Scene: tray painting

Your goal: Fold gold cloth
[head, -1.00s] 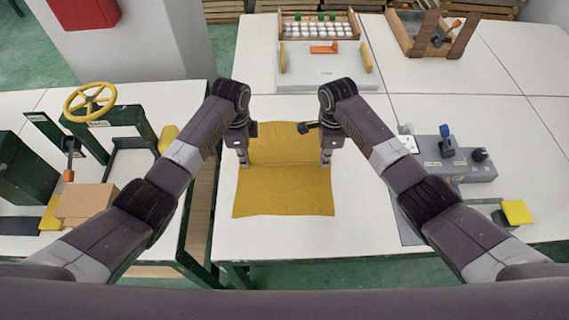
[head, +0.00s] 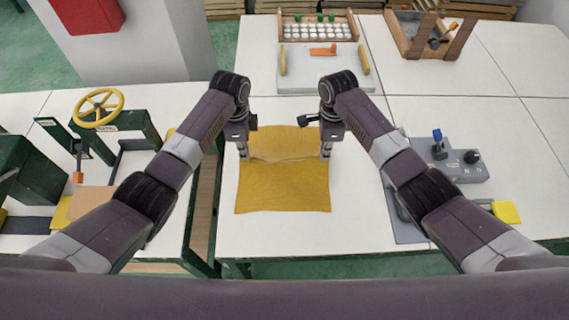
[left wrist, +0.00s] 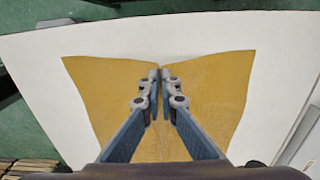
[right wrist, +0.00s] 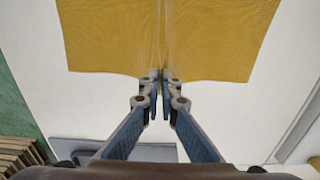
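The gold cloth (head: 284,188) lies on the white table in the head view, with a crease running across it between my two grippers. My left gripper (head: 243,155) is at the middle of the cloth's left edge. In the left wrist view its fingertips (left wrist: 160,74) are closed together on that edge, which is drawn in at the pinch. My right gripper (head: 325,154) is at the middle of the right edge. In the right wrist view its fingertips (right wrist: 160,76) are closed on the edge, with pull lines running from them across the cloth (right wrist: 110,35).
The white table (head: 284,236) is bare in front of the cloth. A pale board with an orange piece (head: 323,50) and a rack (head: 318,28) stand behind. A grey control box (head: 452,170) stands to the right. A yellow wheel (head: 98,107) is on the left table.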

